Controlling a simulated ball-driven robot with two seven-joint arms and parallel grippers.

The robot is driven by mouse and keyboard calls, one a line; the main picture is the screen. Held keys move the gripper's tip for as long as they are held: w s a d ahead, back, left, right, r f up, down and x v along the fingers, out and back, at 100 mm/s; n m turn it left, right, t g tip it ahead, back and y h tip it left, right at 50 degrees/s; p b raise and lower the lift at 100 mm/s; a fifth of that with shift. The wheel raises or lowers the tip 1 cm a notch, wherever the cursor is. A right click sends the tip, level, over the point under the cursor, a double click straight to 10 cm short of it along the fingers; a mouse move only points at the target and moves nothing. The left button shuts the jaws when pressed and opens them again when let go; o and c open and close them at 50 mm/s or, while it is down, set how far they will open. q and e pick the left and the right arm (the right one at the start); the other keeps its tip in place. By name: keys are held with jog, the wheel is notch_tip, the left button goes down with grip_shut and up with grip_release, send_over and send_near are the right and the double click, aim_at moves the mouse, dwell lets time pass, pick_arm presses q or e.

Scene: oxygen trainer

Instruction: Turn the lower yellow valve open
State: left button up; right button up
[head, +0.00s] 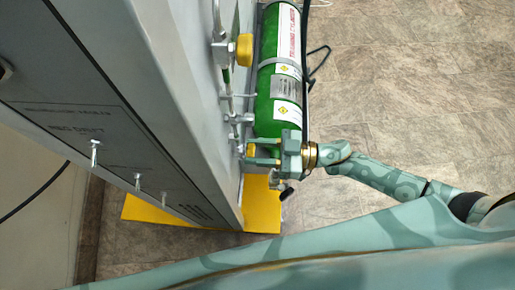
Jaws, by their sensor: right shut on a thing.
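The lower yellow valve (250,150) sits on the pipework at the side of the grey cabinet, low and close to the green cylinder. My right gripper (252,151) reaches in from the right and is shut on this valve, with one finger above it and one below it in the picture. The fingers hide part of the valve, so I cannot tell how far it is turned. A second, larger yellow valve (244,50) stands farther up on the same side of the cabinet and is untouched. My left gripper is not in view.
The green cylinder (277,118) with white labels stands right beside the valves. The grey cabinet (175,75) fills the left, with small silver levers (95,152) on its face. A yellow base (262,205) shows below. The tiled floor (420,80) at right is mostly clear.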

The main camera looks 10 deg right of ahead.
jog(key=shift+f, duration=0.1)
jog(key=o, duration=1)
jog(key=p+v, duration=0.1)
jog(key=v, duration=1.5)
jog(key=shift+d+p, duration=0.25)
jog(key=shift+p, duration=0.05)
